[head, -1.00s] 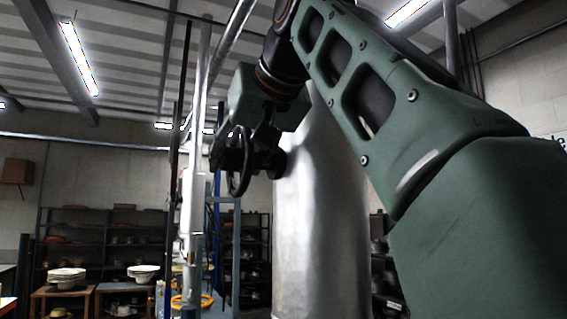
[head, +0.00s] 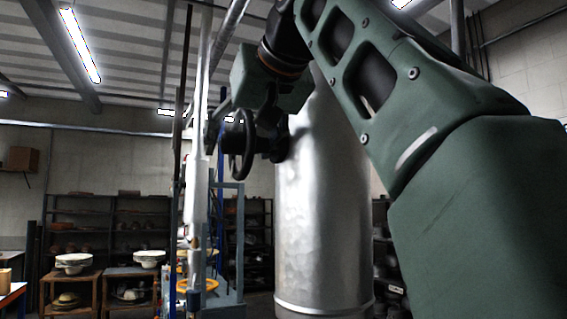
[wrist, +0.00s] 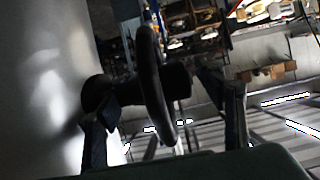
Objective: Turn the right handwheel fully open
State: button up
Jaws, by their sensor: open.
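The dark handwheel (head: 248,150) stands nearly edge-on at the upper left side of a large silver metal cylinder (head: 322,210). In the wrist view the handwheel (wrist: 151,85) has a thick rim and a dark hub reaching towards the cylinder at left. My gripper (head: 262,122) is at the wheel in the head view, its fingers partly merging with the dark wheel. In the wrist view my gripper (wrist: 168,120) is open, with one finger to each side of the rim. The left finger overlaps the hub; I cannot tell whether either finger touches.
Vertical pipes (head: 197,150) stand left of the wheel, with a yellow ring (head: 203,285) low on them. Shelves (head: 105,220) line the back wall. Low wooden tables (head: 95,275) carry pale bowls. Open space lies between the pipes and the shelves.

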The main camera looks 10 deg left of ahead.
jog(key=shift+d+r+t+y, duration=0.15)
jog(key=shift+r+t+y, duration=0.05)
jog(key=shift+t+y, duration=0.1)
dwell(0.4)
jog(key=shift+w+f+t+y, duration=0.1)
jog(key=shift+f+t+y, duration=0.25)
jog(key=shift+t, duration=0.45)
jog(key=shift+r+t+y, duration=0.1)
jog(key=shift+t+y, duration=0.15)
jog(key=shift+t, duration=0.05)
jog(key=shift+t+y+b, duration=0.5)
jog(key=shift+t+b, duration=0.3)
jog(key=shift+t, duration=0.1)
jog(key=shift+t+y+b, duration=0.3)
jog(key=shift+t+b, duration=0.05)
jog(key=shift+t, duration=0.05)
jog(key=shift+d+r+t, duration=0.15)
jog(key=shift+r+t, duration=0.1)
jog(key=shift+t, duration=0.25)
jog(key=f+y+b, duration=0.1)
jog(key=b, duration=0.2)
jog(key=shift+a+t, duration=0.3)
jog(key=shift+t, duration=0.1)
jog(key=shift+b, duration=1.05)
jog(key=shift+t+y+b, duration=0.3)
jog(key=shift+y+b, duration=0.1)
jog(key=shift+b, duration=0.65)
